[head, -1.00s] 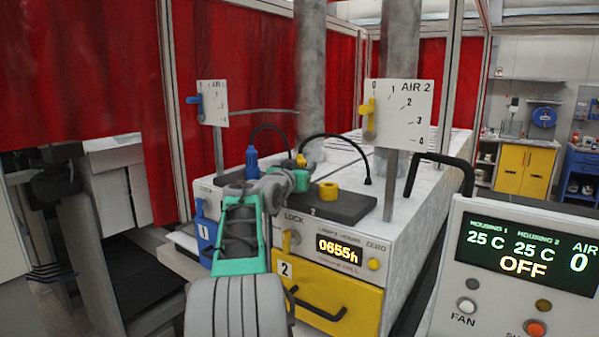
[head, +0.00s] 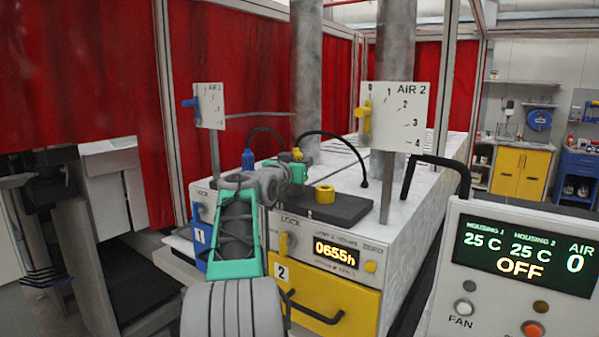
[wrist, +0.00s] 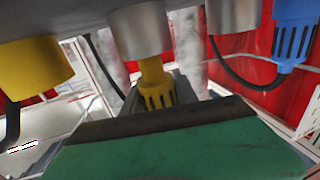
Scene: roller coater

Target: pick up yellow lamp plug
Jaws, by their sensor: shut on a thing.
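The yellow lamp plug (head: 298,154) shows as a small yellow patch above my gripper (head: 297,172), over the lamp housings. In the wrist view the ribbed yellow plug (wrist: 157,88) stands right behind the green finger edge, close to a silver cylinder (wrist: 140,30). My gripper is shut on the plug; its green finger pad (wrist: 180,150) fills the lower wrist view. A black cable (head: 345,139) arches from beside the plug to the right. I cannot tell whether the plug is still seated, as my gripper hides its lower end.
A blue plug (head: 248,158) stands to the left. A yellow ring-shaped part (head: 325,194) sits on the dark plate (head: 340,209) to the right. The AIR 2 panel (head: 398,115) on its post and a control box (head: 515,255) stand further right. Red curtains hang behind.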

